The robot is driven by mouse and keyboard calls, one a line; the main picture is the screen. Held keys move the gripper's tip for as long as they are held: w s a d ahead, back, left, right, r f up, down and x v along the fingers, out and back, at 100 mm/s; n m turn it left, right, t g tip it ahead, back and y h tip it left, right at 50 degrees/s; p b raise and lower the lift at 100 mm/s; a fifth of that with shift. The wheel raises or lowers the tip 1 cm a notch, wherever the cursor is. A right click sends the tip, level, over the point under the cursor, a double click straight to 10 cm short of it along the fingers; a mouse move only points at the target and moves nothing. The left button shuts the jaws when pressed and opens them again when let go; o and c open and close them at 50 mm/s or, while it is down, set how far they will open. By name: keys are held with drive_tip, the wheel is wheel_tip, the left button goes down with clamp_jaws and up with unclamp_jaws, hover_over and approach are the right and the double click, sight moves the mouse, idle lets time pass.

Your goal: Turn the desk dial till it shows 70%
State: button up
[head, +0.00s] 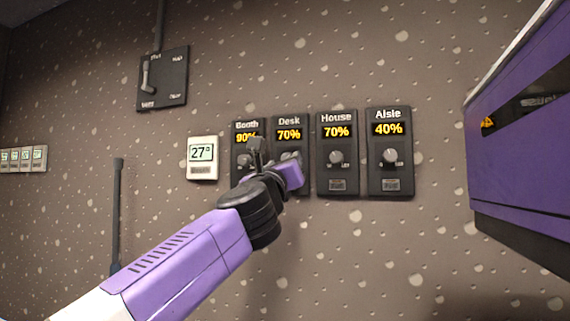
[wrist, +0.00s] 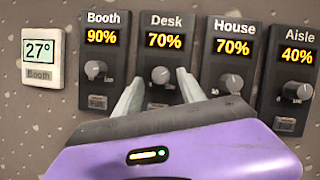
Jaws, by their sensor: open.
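The desk dial panel (head: 289,134) is a black wall unit with an orange display reading 70%. Its round knob shows in the wrist view (wrist: 160,75), below the display. My gripper (wrist: 157,80) is open, with one pale finger on each side of the desk panel's lower part. The fingertips appear near the knob's left and right, and I cannot tell whether they touch it. In the head view my purple arm and wrist cover much of the desk panel's lower part.
The booth panel (wrist: 102,40) reads 90%, the house panel (head: 337,116) 70% and the aisle panel (head: 388,114) 40%. A white thermostat (head: 202,158) reads 27°. A black lever switch box (head: 163,78) is at upper left. A purple cabinet (head: 520,150) juts out at right.

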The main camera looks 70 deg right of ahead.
drive_tip(key=v, duration=0.6)
drive_tip(key=shift+b, duration=0.3)
drive_tip(key=shift+f, duration=0.1)
